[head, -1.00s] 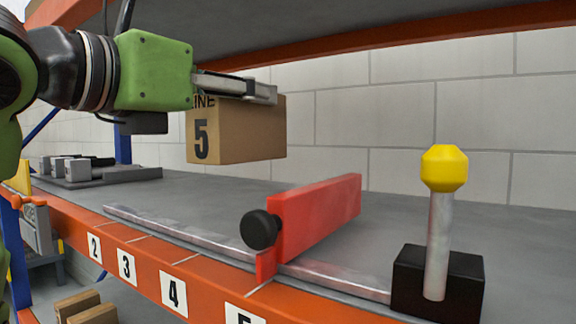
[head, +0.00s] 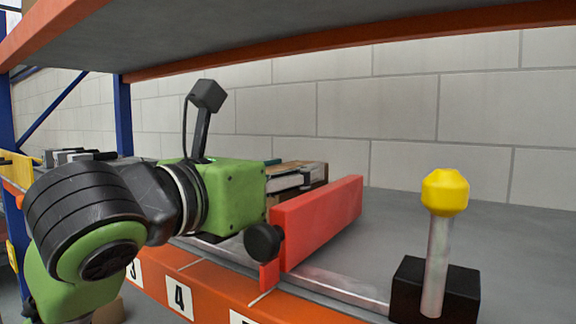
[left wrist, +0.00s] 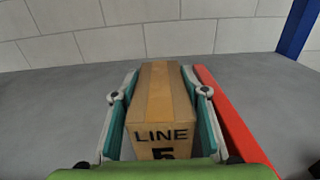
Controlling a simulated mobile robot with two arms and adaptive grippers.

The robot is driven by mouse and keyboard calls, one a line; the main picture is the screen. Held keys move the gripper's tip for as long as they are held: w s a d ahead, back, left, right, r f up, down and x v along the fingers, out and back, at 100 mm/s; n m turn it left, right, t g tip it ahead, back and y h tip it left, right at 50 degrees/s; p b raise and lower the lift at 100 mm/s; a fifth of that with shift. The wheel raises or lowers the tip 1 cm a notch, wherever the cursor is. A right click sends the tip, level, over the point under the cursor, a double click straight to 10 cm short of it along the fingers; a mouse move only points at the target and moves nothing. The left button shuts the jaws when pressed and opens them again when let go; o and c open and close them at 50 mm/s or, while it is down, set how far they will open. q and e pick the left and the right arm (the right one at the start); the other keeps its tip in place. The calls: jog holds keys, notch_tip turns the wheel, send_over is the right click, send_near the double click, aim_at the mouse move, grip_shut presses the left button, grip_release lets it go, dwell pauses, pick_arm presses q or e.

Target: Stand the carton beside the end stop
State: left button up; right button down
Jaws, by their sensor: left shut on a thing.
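The brown carton (head: 311,167) is mostly hidden in the head view behind my left gripper (head: 296,181) and the red end stop (head: 318,222). In the left wrist view the carton (left wrist: 158,98) looks upright, its "LINE 5" face towards me. My left gripper (left wrist: 160,80) has a finger on each side of it and is shut on it. The end stop (left wrist: 222,118) runs close along the right finger, which lies between it and the carton. The carton's underside is hidden, so I cannot tell whether it touches the shelf. My right gripper is not in view.
A metal rail (head: 335,285) runs along the orange, numbered shelf edge (head: 215,295). A yellow-topped post on a black block (head: 437,285) stands at the right. An upper shelf (head: 300,35) hangs overhead. The grey shelf (head: 390,215) right of the stop is clear.

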pick_arm(q)
jog(key=shift+r, duration=0.1)
jog(key=o, duration=1.7)
jog(key=shift+c, duration=0.2)
jog(key=b+v, duration=0.3)
jog(key=v, duration=0.8)
jog(key=shift+s+a, duration=0.3)
jog(key=shift+s, duration=0.15)
